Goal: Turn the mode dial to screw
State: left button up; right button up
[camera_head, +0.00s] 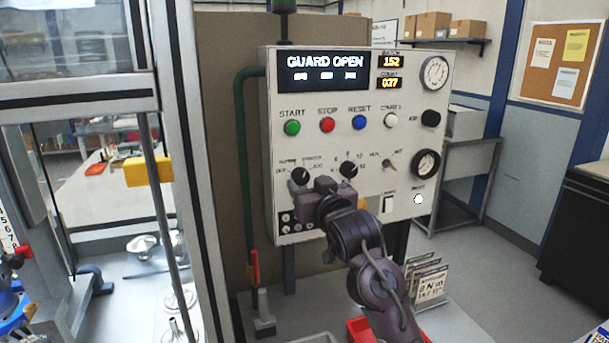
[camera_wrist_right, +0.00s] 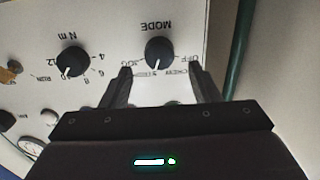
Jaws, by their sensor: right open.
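The black mode dial (camera_head: 300,176) is at the left of the grey-white control panel (camera_head: 400,120). In the right wrist view, which is upside down, the dial (camera_wrist_right: 160,53) sits just beyond my fingertips. Its white mark is at the lower edge, pointing down and slightly left toward the small labels between OFF and JOG; I cannot tell exactly which label it meets. My right gripper (camera_head: 312,190) is open and empty, close below the dial; the fingers (camera_wrist_right: 160,70) straddle the lower side of the dial, apart from it. My left gripper is not in view.
A second black dial marked N m (camera_wrist_right: 71,62) stands beside the mode dial. Green, red, blue and white buttons (camera_head: 327,125) run above. The display (camera_head: 323,71) reads GUARD OPEN. A green pipe (camera_head: 241,150) runs along the panel's left side. Cards (camera_head: 430,280) stand below right.

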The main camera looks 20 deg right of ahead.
aim_at(302, 177)
jog(key=shift+w+p, duration=0.45)
jog(key=shift+w, duration=1.35)
jog(key=c, duration=1)
